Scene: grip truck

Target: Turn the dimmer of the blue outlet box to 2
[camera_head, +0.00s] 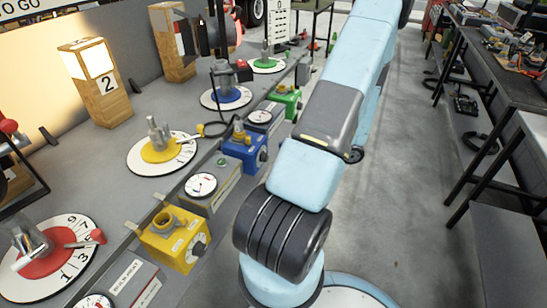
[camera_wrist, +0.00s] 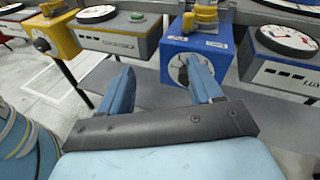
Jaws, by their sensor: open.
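The blue outlet box (camera_head: 245,150) sits on the edge of the grey bench in the head view, with its dimmer (camera_head: 263,155) on the aisle side. In the wrist view the blue box (camera_wrist: 205,50) is ahead, right of centre. Its white dial with a dark knob (camera_wrist: 183,73) is partly covered by my right finger, so its setting cannot be read. My gripper (camera_wrist: 158,66) is open and empty, its two blue fingers apart. The dial shows beside the right finger's tip; whether they touch is unclear. My gripper cannot be made out in the head view.
A yellow box (camera_wrist: 52,38) and a meter box (camera_wrist: 115,42) stand left of the blue box, and a lux meter (camera_wrist: 290,65) stands right. In the head view a green box (camera_head: 286,100) is farther along. The aisle floor (camera_head: 400,190) is clear.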

